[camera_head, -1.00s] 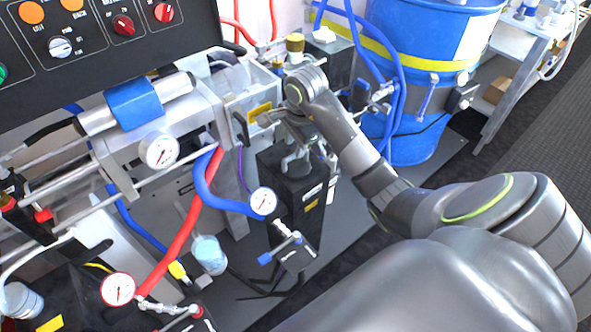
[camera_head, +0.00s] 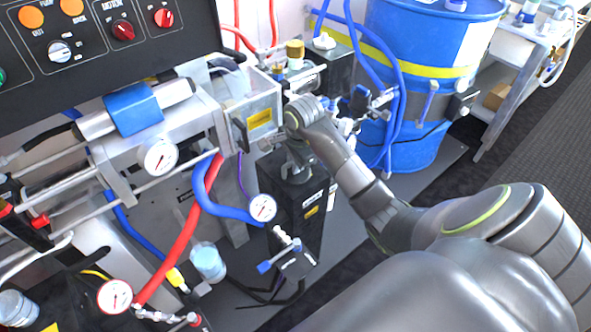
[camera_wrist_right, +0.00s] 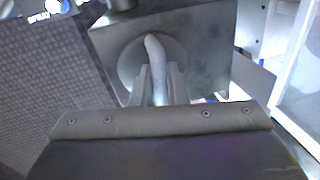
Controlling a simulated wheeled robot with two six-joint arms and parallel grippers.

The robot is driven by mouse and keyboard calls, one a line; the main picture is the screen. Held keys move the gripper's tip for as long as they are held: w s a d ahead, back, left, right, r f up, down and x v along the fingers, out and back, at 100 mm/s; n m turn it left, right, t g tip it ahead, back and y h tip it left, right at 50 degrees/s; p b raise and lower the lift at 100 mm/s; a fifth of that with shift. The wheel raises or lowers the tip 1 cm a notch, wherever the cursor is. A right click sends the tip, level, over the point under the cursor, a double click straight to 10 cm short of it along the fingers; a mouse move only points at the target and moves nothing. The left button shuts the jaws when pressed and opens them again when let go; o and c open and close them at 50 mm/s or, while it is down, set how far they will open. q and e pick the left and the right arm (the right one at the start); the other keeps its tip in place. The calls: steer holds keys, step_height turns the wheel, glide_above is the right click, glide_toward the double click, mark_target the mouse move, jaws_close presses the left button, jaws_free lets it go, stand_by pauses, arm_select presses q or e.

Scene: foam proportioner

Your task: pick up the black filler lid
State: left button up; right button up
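The black filler lid (camera_wrist_right: 128,62) is a round dark disc with a curved grey handle (camera_wrist_right: 155,60). It sits on top of a black box-shaped tank (camera_head: 292,205), which stands on the grey floor plate in the head view. My right gripper (camera_wrist_right: 158,80) is over the lid, its two fingers on either side of the handle with narrow gaps. Contact with the handle is unclear. In the head view, my right gripper (camera_head: 296,165) points down at the tank top and partly hides the lid. My left gripper is not in view.
A blue drum (camera_head: 425,90) with hoses stands behind to the right. A clear-walled metal box (camera_head: 250,110) is close to the left of my right wrist. A pressure gauge (camera_head: 262,208) and a valve (camera_head: 285,258) sit low in front of the tank.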

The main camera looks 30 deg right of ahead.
jaws_close()
